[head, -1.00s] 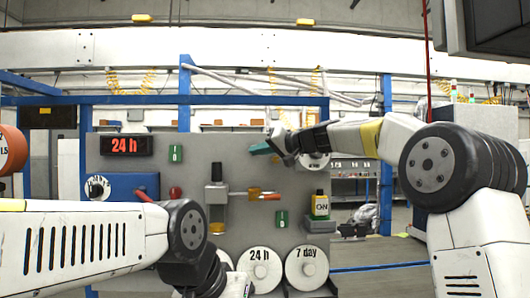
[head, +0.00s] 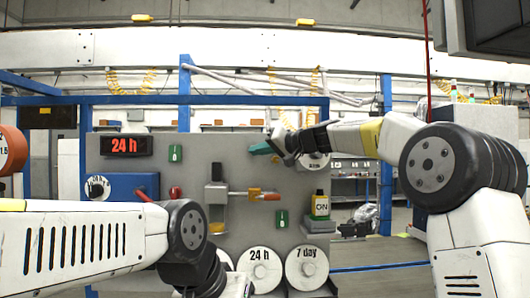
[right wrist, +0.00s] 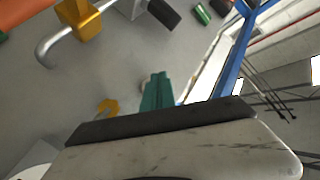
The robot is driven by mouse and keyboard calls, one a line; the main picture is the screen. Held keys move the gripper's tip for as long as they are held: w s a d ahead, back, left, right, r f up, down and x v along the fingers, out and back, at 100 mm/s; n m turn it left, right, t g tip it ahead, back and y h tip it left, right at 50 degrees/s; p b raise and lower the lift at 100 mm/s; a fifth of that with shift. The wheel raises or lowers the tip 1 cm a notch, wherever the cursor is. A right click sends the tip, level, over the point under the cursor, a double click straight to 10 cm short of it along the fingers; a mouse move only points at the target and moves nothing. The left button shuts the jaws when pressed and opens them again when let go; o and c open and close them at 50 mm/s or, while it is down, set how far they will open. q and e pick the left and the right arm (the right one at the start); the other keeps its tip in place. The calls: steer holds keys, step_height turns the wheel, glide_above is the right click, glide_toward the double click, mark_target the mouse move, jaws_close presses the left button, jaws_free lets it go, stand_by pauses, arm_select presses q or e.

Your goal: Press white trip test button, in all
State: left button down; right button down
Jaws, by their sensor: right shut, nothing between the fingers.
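My right gripper (head: 262,149) is at the upper right part of the grey panel (head: 225,155) in the head view. Its teal fingers are shut with nothing between them. In the right wrist view the fingers (right wrist: 157,92) are together in front of the grey panel surface. A small pale thing shows beside them, partly hidden; I cannot tell whether it is the white trip test button. No white button is clearly visible in the head view. I cannot tell whether the fingertips touch the panel. My left arm comes in at lower left, its fingers not visible.
In the right wrist view a yellow block with a curved grey pipe (right wrist: 60,35) is at upper left.

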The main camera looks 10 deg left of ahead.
steer(key=shift+w, duration=0.15)
stand_by(0.5)
steer(key=shift+w+a, duration=0.1)
steer(key=shift+w, duration=0.15)
steer(key=shift+w+a, duration=0.1)
steer(key=shift+w, duration=0.3)
stand_by(0.9)
steer(key=shift+s, duration=0.1)
steer(key=shift+s+d, duration=0.25)
steer(key=shift+s, duration=0.45)
steer(key=s, duration=0.2)
steer(key=s+d, duration=0.1)
steer(key=s, duration=0.1)
steer(key=shift+s+d, duration=0.15)
steer(key=shift+s, duration=0.25)
stand_by(0.5)
